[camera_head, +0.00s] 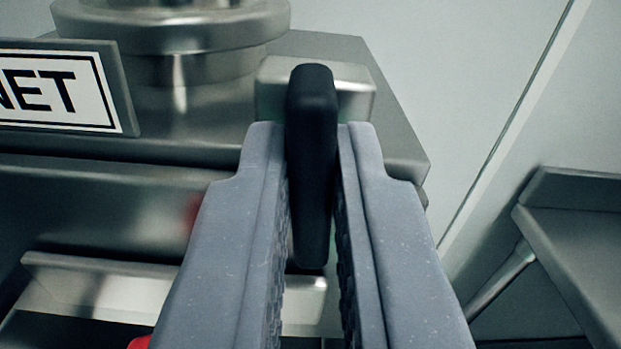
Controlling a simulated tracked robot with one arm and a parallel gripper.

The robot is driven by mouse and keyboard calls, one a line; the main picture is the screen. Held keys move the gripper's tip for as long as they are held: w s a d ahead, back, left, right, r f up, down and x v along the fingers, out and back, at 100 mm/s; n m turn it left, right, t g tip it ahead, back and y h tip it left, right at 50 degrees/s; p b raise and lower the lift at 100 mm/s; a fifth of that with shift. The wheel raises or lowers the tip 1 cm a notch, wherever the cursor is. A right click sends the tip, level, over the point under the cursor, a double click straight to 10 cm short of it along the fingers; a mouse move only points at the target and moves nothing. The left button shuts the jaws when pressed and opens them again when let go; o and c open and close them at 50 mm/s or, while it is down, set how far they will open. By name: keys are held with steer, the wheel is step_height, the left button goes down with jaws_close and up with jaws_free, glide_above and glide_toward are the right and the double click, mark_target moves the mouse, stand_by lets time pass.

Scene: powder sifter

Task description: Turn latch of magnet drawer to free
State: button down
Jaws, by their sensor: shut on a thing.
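A black latch handle (312,130) stands upright in front of a metal block (354,88) at the right corner of the steel magnet housing (392,125). My gripper (312,150) has one grey finger on each side of the handle and is shut on it. The fingers point away from me and cover part of the housing front. A sign with the letters "NET" (50,92) is cut off at the left edge.
A round steel flange (175,28) sits on top of the housing. A metal ledge (110,285) juts out at the lower left, with a red part (139,343) below it. A steel table (580,225) stands at the right. A pale wall (470,80) is behind.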

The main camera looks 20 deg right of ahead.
steer(key=shift+a+r, duration=0.1)
steer(key=shift+r, duration=0.05)
steer(key=n, duration=0.4)
steer(key=shift+w+p, duration=0.1)
steer(key=shift+p, duration=0.3)
steer(key=shift+w+a+f+n, duration=0.1)
steer(key=shift+f+n, duration=0.05)
steer(key=shift+n, duration=2)
steer(key=shift+s+a+f+n, duration=0.1)
steer(key=shift+n, duration=2)
steer(key=shift+w+a+f+n, duration=0.1)
steer(key=shift+f+n, duration=0.05)
steer(key=shift+n, duration=2)
steer(key=c, duration=1.5)
jaws_free()
steer(key=shift+w+f, duration=0.1)
